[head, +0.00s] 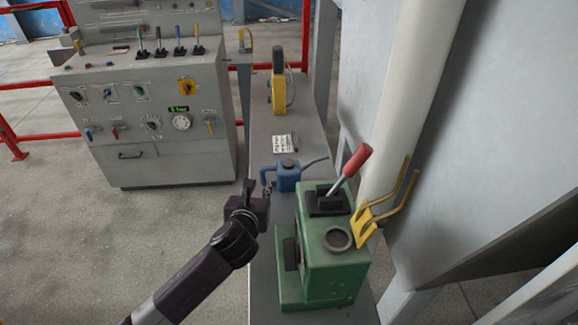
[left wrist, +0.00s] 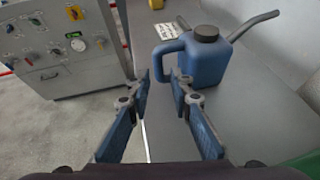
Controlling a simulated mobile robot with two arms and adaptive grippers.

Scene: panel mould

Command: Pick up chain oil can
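The chain oil can is a blue can (head: 288,178) with a dark cap, a side handle and a long spout, standing upright on the narrow grey bench. In the left wrist view the can (left wrist: 207,62) stands just ahead, its handle facing left and its spout pointing right. My left gripper (head: 262,187) is beside the can's handle side. My right gripper is not in view.
A green machine (head: 330,260) with a red-handled lever stands on the near part of the grey bench (head: 262,150). A white label card (head: 285,142) and a yellow device (head: 278,92) are behind the can. A control cabinet (head: 150,110) stands at left; a large grey panel is at right.

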